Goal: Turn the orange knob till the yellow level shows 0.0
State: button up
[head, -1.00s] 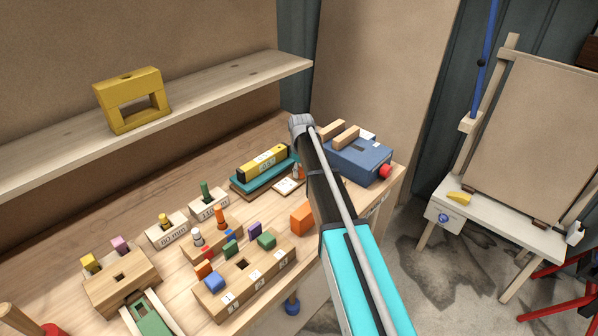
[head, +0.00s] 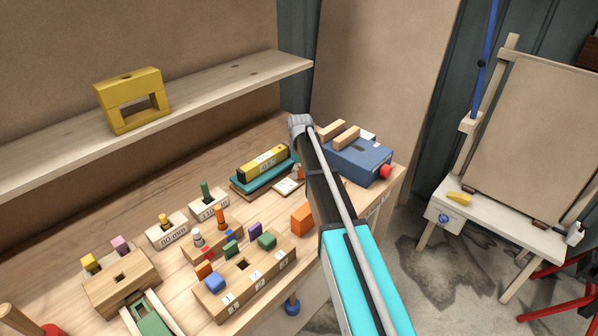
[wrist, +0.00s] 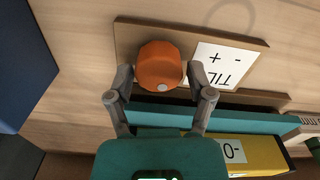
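The orange knob (wrist: 158,62) sits on a wooden plate with a white card (wrist: 222,62) marked TILT, plus and minus. My gripper (wrist: 160,74) has one finger on each side of the knob, with narrow gaps seeming to show, so it looks open around it. My arm covers most of the knob there.
A blue box (head: 358,160) with a red button stands right of my arm. An orange block (head: 302,218) and wooden holders with coloured pegs and blocks stand nearer on the bench. A shelf (head: 200,93) with a yellow frame (head: 132,98) runs above.

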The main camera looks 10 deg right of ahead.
jog(key=shift+s+d, duration=0.1)
jog(key=shift+o, duration=1.4)
jog(key=shift+r, duration=0.15)
jog(key=s+d+r+m+t+y+p, duration=0.2)
jog(key=s+r+m+t+p, duration=0.2)
jog(key=r+p, duration=0.7)
jog(key=shift+p+v, duration=0.3)
jog(key=shift+v, duration=0.7)
jog(key=shift+f, duration=0.15)
jog(key=b+x, duration=1.2)
jog(key=x, duration=0.1)
jog(key=shift+w+f+b, duration=0.1)
jog(key=shift+f+b, duration=0.2)
jog(key=shift+b, duration=0.1)
jog(key=shift+c, duration=0.2)
jog(key=shift+m, duration=0.3)
jog(key=c, duration=1.1)
